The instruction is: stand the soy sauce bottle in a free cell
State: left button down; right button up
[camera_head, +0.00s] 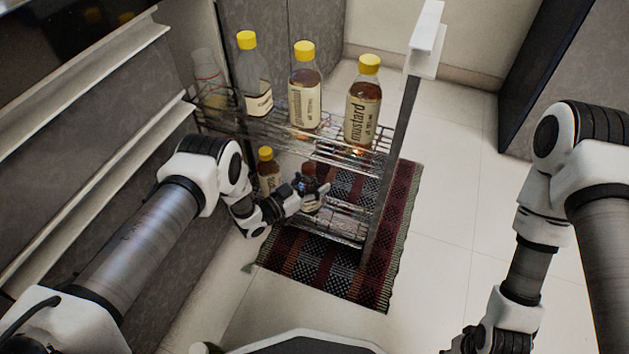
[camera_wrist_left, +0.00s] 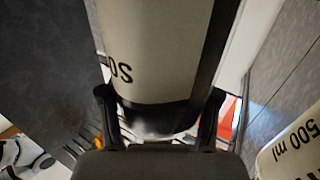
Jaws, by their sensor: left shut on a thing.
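My left gripper (camera_head: 303,190) is shut on a dark bottle (camera_head: 311,201) at the lower tier of the wire rack (camera_head: 345,230). In the left wrist view the fingers (camera_wrist_left: 160,115) clasp both sides of this bottle, whose pale label (camera_wrist_left: 165,50) shows letters like "SO", so I take it for the soy sauce bottle. It looks close to upright. The gripper hides part of it, and I cannot tell whether its base touches the shelf or which cell it is over.
A yellow-capped bottle (camera_head: 267,172) stands on the lower tier left of my gripper. Several bottles, including one labelled mustard (camera_head: 363,105), stand on the upper tier above. A labelled bottle (camera_wrist_left: 290,145) is close by in the wrist view. A grey cabinet (camera_head: 110,150) borders the left.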

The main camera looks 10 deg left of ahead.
dwell(0.4)
pick_arm(q)
jog(key=shift+c, duration=0.9)
grip_release()
jog(key=shift+s+a, duration=0.15)
jog(key=v, duration=1.1)
jog(key=shift+s+a, duration=0.2)
